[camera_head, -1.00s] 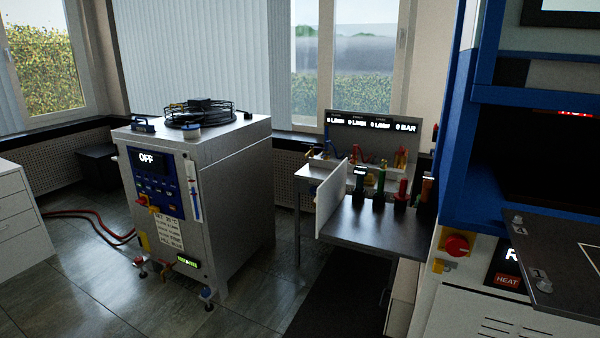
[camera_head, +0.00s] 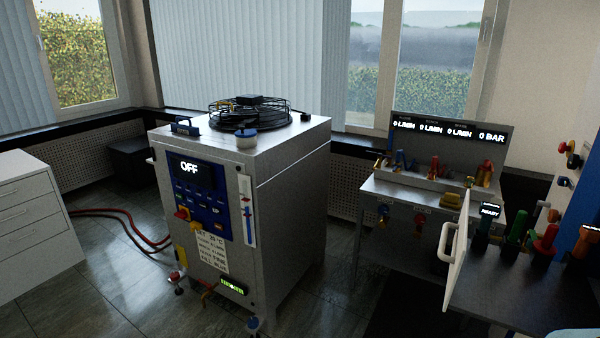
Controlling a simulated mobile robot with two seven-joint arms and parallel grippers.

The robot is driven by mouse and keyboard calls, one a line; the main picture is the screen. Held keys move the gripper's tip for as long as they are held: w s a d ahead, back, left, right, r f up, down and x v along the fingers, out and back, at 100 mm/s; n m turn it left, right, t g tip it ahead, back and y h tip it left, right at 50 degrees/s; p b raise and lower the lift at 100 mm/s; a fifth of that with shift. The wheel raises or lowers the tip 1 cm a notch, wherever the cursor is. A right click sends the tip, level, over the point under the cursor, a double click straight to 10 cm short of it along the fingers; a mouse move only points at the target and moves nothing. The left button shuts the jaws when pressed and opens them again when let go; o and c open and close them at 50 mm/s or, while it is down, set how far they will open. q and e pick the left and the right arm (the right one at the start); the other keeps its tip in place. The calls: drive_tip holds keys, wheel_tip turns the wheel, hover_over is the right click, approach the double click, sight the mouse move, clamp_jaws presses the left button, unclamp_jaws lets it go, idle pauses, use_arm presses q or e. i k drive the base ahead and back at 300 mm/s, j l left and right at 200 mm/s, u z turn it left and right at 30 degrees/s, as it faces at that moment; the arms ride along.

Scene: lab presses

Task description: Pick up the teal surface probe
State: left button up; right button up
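Several upright handled tools stand in dark holders on the dark bench top (camera_head: 500,290) at the right. The leftmost has a small lit display reading READY and what looks like a dark teal handle (camera_head: 487,225); I take it for the teal surface probe, though its colour is hard to tell at this size. To its right stand a green-handled tool (camera_head: 516,229), a red-handled one (camera_head: 546,239) and an orange-handled one (camera_head: 584,240). Neither of my grippers is in view.
A white panel with a handle (camera_head: 456,255) stands at the bench's left edge. Behind is a gauge table (camera_head: 415,195). White drawers (camera_head: 28,215) are at left. Floor between is open.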

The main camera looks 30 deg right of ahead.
sight(489, 211)
drive_tip(key=i+z, duration=0.35)
drive_tip(key=i, duration=0.25)
drive_tip(key=i+j+z, duration=0.35)
drive_tip(key=i, duration=0.2)
drive_tip(key=i+z, duration=0.2)
drive_tip(key=z, duration=0.25)
drive_tip(key=i+z, duration=0.15)
drive_tip(key=z, duration=0.35)
drive_tip(key=i+j+z, duration=0.15)
drive_tip(key=z, duration=0.3)
drive_tip(key=i+z, duration=0.15)
drive_tip(key=z, duration=0.25)
drive_tip(key=i+j+z, duration=0.15)
drive_tip(key=z, duration=0.3)
drive_tip(key=i+j+z, duration=0.1)
drive_tip(key=j+z, duration=0.15)
drive_tip(key=z, duration=0.15)
